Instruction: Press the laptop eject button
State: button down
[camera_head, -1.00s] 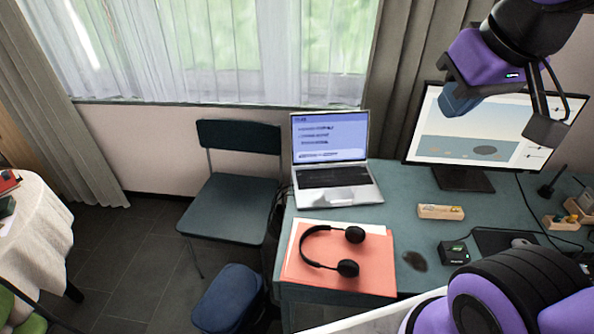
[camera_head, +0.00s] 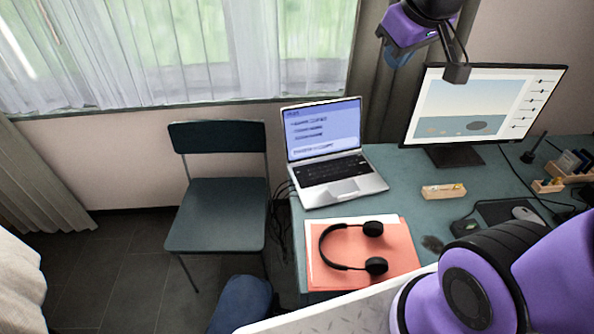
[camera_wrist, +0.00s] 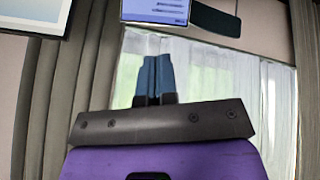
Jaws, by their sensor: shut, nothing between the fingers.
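An open silver laptop (camera_head: 343,188) stands on the left part of the teal desk (camera_head: 408,170), its screen lit with text. Its screen also shows upside down at the top of the wrist view (camera_wrist: 156,10). I cannot make out an eject button on it. My gripper (camera_head: 399,56) is up at the top right of the head view, above and to the right of the laptop, touching nothing. In the wrist view my blue fingers (camera_wrist: 154,76) are together and empty, with the curtain and window behind them.
Black headphones (camera_head: 352,250) lie on a coral folder (camera_head: 400,252) in front of the laptop. A monitor (camera_head: 480,105) stands to its right, with a small wooden holder (camera_head: 443,191) before it. A chair (camera_head: 216,200) is at the desk's left.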

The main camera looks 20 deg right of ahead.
jog(key=w+f+n, duration=0.3)
jog(key=w+f, duration=0.2)
jog(key=w, duration=0.7)
jog(key=n+t+y, duration=0.2)
jog(key=n+y, duration=0.3)
jog(key=n, duration=0.4)
send_over(297, 174)
notch_tip(297, 174, down, 34)
jog(key=shift+f, duration=0.2)
jog(key=shift+w+d+f, duration=0.1)
jog(key=shift+f, duration=4.3)
jog(key=shift+f, duration=0.4)
